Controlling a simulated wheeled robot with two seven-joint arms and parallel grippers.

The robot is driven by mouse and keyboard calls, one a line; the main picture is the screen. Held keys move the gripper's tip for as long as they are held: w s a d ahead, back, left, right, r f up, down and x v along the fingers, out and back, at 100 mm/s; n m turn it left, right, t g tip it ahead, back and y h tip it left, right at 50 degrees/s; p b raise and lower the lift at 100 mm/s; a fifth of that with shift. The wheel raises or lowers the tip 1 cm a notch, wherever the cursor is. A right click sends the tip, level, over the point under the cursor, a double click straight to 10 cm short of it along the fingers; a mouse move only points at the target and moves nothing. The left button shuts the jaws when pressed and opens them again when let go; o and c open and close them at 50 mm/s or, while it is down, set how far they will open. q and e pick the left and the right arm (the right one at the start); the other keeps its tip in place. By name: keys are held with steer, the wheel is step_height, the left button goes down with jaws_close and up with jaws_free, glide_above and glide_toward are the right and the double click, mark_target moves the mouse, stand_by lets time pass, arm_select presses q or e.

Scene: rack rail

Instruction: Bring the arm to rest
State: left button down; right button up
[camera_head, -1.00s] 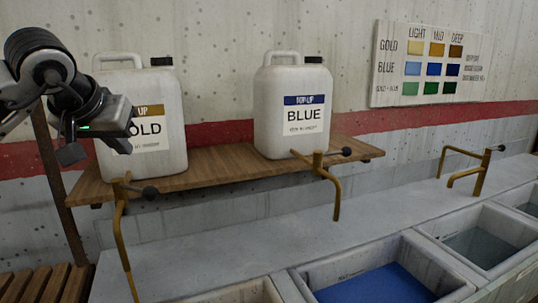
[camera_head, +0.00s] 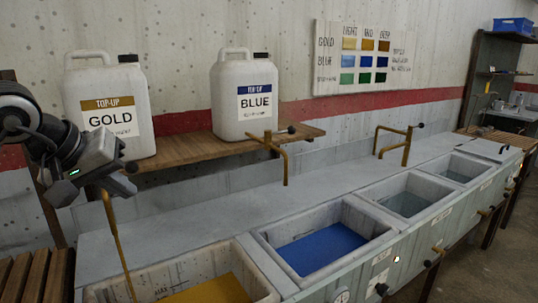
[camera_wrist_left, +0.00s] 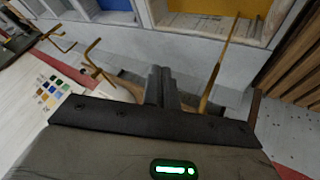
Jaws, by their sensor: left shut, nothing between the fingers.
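My left gripper (camera_head: 122,178) shows at the left of the head view, in front of the shelf and the GOLD jug (camera_head: 112,110). It is shut and empty. In the left wrist view its dark fingers (camera_wrist_left: 158,85) are together, with the counter and basins beyond them. I cannot tell from these views whether it touches the brass tap beside it (camera_head: 117,240). My right gripper is not in view.
A BLUE jug (camera_head: 244,97) stands on the wooden shelf (camera_head: 190,148). Below are basins with gold liquid (camera_head: 215,290) and blue liquid (camera_head: 322,248). Brass taps (camera_head: 284,165) stick out over the grey counter (camera_head: 240,205). A colour chart (camera_head: 363,60) hangs on the wall.

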arm_select(q)
steer(key=s+d+f+n+g+h, duration=0.1)
steer(key=s+d+f+n+h, duration=0.15)
steer(key=d+n+h, duration=0.35)
steer(key=s+d+f+n+g+h, duration=0.1)
steer(key=s+d+f+n+h, duration=0.15)
steer(key=d+n+h, duration=0.4)
steer(key=s+d+f+n+g+h, duration=0.1)
steer(key=s+d+n+h, duration=0.25)
steer(key=d, duration=0.55)
steer(key=w+a+f+n+t+y, duration=0.1)
steer(key=a+f+n+t+y, duration=0.5)
steer(key=n, duration=1.1)
steer(key=a+f+n+t+y, duration=0.1)
steer(key=f+n+t+y, duration=0.5)
steer(key=n, duration=1.2)
steer(key=s+a+f+n+g+y, duration=0.1)
steer(key=s+f+n+g+y, duration=0.1)
steer(key=s+f+n, duration=0.4)
steer(key=s+a+f+n+g+y, duration=0.2)
steer(key=s+f+n+g, duration=0.1)
steer(key=s+f+n, duration=0.4)
step_height(320, 180, down, 8)
steer(key=n, duration=0.3)
steer(key=shift+a+r, duration=0.25)
